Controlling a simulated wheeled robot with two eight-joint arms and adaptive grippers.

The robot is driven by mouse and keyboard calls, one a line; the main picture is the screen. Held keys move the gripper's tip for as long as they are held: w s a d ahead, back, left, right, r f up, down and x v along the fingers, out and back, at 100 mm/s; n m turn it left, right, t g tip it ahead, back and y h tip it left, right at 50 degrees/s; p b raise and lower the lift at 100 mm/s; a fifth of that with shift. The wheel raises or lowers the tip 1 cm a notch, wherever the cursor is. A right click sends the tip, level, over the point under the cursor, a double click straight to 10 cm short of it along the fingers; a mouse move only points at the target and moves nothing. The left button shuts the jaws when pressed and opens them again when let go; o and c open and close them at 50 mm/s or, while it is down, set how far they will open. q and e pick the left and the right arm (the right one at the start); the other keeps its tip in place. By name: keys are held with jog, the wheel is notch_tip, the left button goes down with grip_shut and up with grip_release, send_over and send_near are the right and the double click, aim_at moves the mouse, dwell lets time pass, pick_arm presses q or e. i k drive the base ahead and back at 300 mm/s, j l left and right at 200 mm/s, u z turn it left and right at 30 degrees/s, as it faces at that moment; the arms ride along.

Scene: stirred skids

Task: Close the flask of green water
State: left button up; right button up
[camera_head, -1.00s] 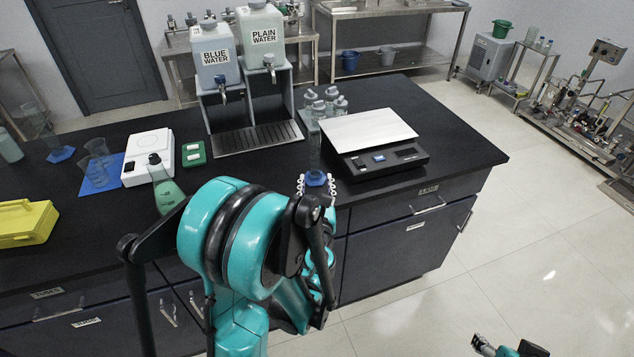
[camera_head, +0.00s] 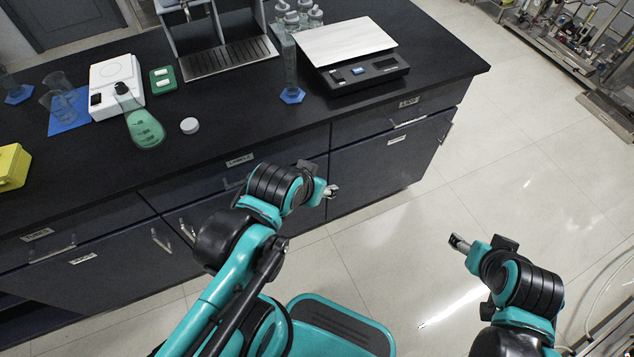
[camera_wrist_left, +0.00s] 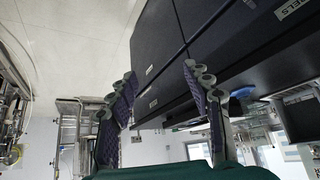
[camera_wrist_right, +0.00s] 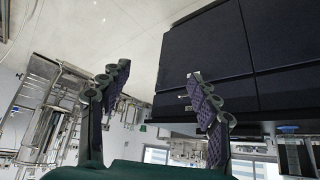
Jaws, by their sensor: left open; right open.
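The flask of green water (camera_head: 145,130) stands on the black counter in the head view, left of centre. Its neck leans toward the upper left in the picture, and its mouth is too small to make out clearly. A small round white cap (camera_head: 189,125) lies on the counter just right of the flask, apart from it. My left gripper (camera_head: 328,191) is in front of the counter's drawers, away from both. It is open and empty in the left wrist view (camera_wrist_left: 160,78). My right gripper (camera_head: 458,243) is over the floor at right, open and empty in the right wrist view (camera_wrist_right: 160,77).
A tall cylinder (camera_head: 290,70) and a large balance (camera_head: 350,48) stand to the right. The counter's front middle is clear.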

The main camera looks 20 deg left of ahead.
aim_at(148, 133)
jog(key=u, duration=2.15)
